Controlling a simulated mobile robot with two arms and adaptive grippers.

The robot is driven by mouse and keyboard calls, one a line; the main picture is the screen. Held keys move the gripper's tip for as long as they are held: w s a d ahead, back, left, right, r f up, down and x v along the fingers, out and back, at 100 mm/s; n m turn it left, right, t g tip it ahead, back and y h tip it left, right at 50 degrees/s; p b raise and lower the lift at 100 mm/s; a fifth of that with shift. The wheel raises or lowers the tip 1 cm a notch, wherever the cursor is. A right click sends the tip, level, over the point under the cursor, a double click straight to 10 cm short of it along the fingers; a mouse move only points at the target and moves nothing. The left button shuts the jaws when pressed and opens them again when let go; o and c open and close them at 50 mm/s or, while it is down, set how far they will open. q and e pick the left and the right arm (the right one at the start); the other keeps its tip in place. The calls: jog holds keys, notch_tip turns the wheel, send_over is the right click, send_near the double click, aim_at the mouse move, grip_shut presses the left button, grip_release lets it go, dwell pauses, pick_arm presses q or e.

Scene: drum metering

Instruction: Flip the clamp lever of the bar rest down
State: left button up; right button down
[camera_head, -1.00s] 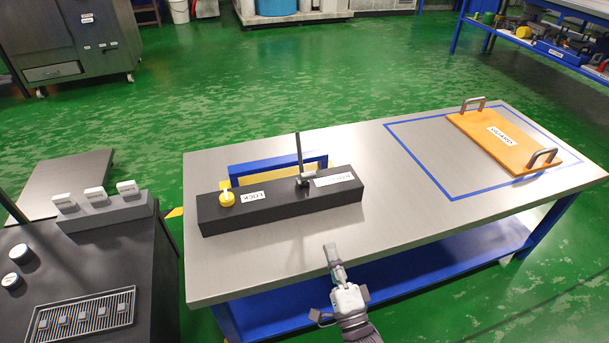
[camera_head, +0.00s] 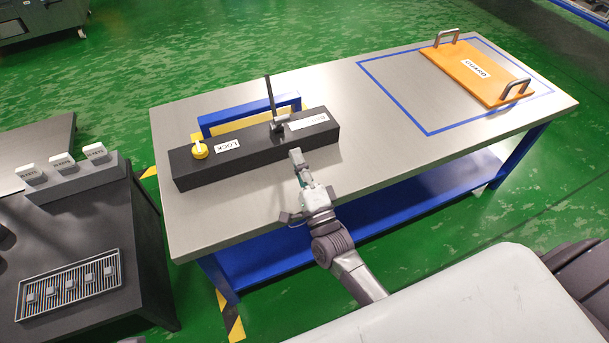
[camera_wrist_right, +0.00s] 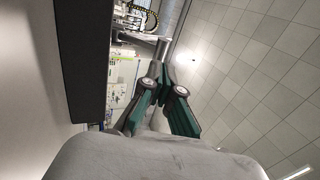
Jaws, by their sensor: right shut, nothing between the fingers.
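The bar rest (camera_head: 240,158) is a long black block on the steel table. Its clamp lever (camera_head: 271,98) is a thin dark rod standing nearly upright from a small pivot (camera_head: 278,127) on the block's top. My right gripper (camera_head: 296,155) is shut and empty, just in front of the block's near side and slightly right of the lever's base. In the right wrist view its teal-lined fingers (camera_wrist_right: 162,48) come together, with the dark block (camera_wrist_right: 82,60) along the left. Whether it touches the block cannot be told. My left gripper is not in view.
An orange guard plate (camera_head: 465,72) with two handles lies at the table's right. The steel tabletop (camera_head: 375,140) between is clear.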

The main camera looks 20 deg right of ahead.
jog(key=x, duration=0.6)
jog(key=shift+w, duration=0.35)
jog(key=shift+r, duration=0.25)
